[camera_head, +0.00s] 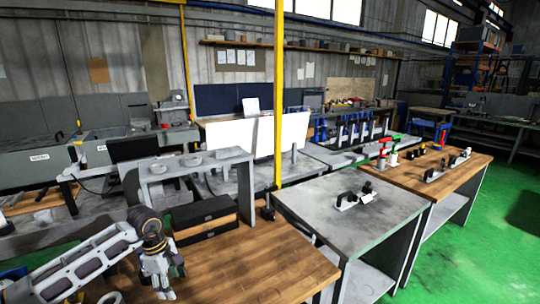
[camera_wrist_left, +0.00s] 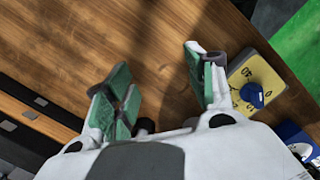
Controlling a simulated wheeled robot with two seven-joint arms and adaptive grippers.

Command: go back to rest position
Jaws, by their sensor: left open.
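My left gripper (camera_head: 168,292) hangs at the end of my left arm, over the near end of a wooden workbench (camera_head: 255,265). In the left wrist view its two green-padded fingers (camera_wrist_left: 162,85) are spread apart, with only bare wood seen between them. A yellow plate with a blue knob (camera_wrist_left: 252,92) lies beside the right-hand finger in that view. I cannot tell whether they touch. My right gripper does not show in either view.
Black and wooden boxes (camera_head: 203,215) sit on the bench just beyond the gripper. A grey table (camera_head: 330,215) holds a small fixture (camera_head: 356,198). A second wooden table (camera_head: 425,180) stands further right. A yellow post (camera_head: 279,100) rises behind. Green floor (camera_head: 480,230) is clear at right.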

